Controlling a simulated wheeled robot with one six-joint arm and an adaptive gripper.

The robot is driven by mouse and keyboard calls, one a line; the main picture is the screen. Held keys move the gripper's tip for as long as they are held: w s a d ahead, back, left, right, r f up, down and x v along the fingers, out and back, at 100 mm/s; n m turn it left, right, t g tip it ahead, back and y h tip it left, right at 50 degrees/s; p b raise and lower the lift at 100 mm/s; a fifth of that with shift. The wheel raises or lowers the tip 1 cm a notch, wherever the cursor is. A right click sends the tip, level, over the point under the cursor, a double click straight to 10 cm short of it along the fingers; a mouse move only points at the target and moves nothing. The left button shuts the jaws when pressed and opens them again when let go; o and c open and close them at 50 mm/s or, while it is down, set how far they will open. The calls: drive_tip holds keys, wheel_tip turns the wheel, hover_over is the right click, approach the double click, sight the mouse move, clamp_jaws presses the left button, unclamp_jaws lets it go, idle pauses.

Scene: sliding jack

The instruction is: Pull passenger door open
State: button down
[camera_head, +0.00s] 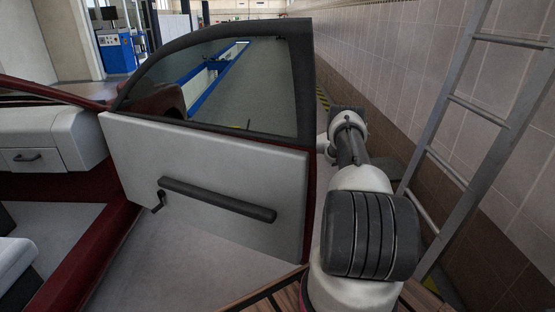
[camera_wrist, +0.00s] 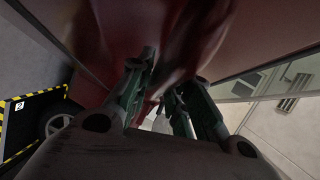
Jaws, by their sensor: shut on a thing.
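The passenger door (camera_head: 240,165) stands swung open in the head view, its pale inner panel facing me and its window frame dark. A long dark armrest bar (camera_head: 220,199) runs across the panel. My arm reaches past the door's right edge to its outer side, so my gripper is hidden in the head view. In the wrist view my gripper (camera_wrist: 168,98) is at the red outer face of the door (camera_wrist: 225,30). Its fingers are shut on the door handle, which is dim and mostly hidden between them.
A metal ladder (camera_head: 450,130) leans by the tiled wall (camera_head: 520,150), close to the right of my arm. The car's dashboard (camera_head: 60,138) is at left. A wheel (camera_wrist: 58,122) and yellow-black floor marking (camera_wrist: 5,118) show in the wrist view.

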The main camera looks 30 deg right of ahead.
drive_tip(key=c, duration=1.3)
unclamp_jaws()
drive_tip(key=shift+w+a, duration=0.1)
drive_tip(key=shift+a, duration=0.1)
drive_tip(key=shift+d, duration=0.1)
drive_tip(key=v, duration=0.7)
drive_tip(key=shift+d, duration=0.2)
